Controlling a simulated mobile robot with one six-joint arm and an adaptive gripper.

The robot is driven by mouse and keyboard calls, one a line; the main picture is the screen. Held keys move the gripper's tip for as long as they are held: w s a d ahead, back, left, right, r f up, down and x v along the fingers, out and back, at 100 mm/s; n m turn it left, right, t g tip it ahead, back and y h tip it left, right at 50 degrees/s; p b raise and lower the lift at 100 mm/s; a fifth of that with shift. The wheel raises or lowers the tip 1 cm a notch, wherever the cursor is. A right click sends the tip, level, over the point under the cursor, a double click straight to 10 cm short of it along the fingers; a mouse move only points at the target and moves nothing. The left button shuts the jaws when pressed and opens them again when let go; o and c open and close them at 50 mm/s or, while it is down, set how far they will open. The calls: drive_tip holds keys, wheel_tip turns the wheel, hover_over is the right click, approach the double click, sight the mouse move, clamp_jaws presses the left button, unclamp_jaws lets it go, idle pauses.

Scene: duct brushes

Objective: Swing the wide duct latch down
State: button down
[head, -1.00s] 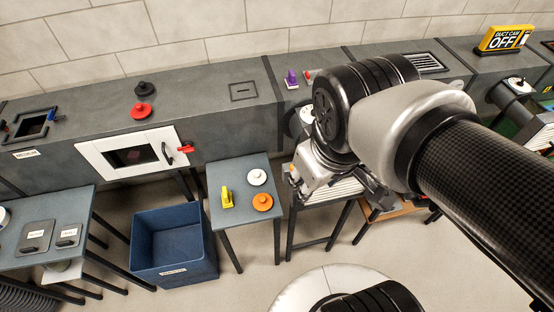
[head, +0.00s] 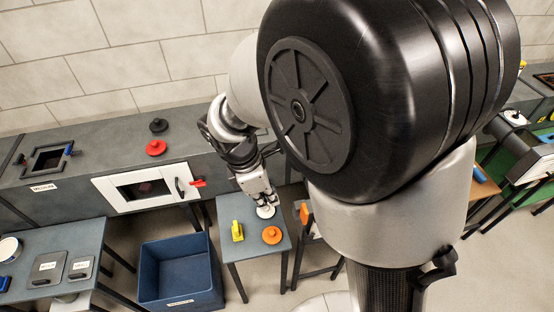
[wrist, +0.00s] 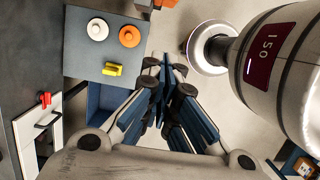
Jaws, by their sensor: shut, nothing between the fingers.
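A red latch (head: 198,183) sticks out level at the right edge of a white windowed door (head: 108,187) on the grey duct. A black pull handle (head: 180,187) is just left of it. I cannot read a label naming this duct as the wide one. In the wrist view the latch (wrist: 45,99) and the handle (wrist: 47,119) lie at the far left, apart from my fingers. My gripper (head: 264,206) points down over the small grey table, right of the latch and lower. In the wrist view my gripper (wrist: 165,72) is shut with nothing in it.
The small grey table (head: 250,264) holds a yellow block (head: 237,231), an orange disc (head: 272,235) and a white disc (head: 265,211). A blue bin (head: 180,268) stands left of it. Red (head: 155,147) and black (head: 158,125) knobs sit on the duct top.

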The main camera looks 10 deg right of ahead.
sight(304, 214)
drive_tip(key=d+f+b, duration=0.3)
drive_tip(key=d+f, duration=0.3)
drive_tip(key=f, duration=0.3)
drive_tip(key=shift+d+f+b, duration=0.25)
drive_tip(key=shift+f+b, duration=0.1)
idle(0.4)
drive_tip(key=shift+d+r+y+p, duration=0.25)
drive_tip(key=shift+y+p, duration=0.15)
drive_tip(key=shift+p, duration=0.6)
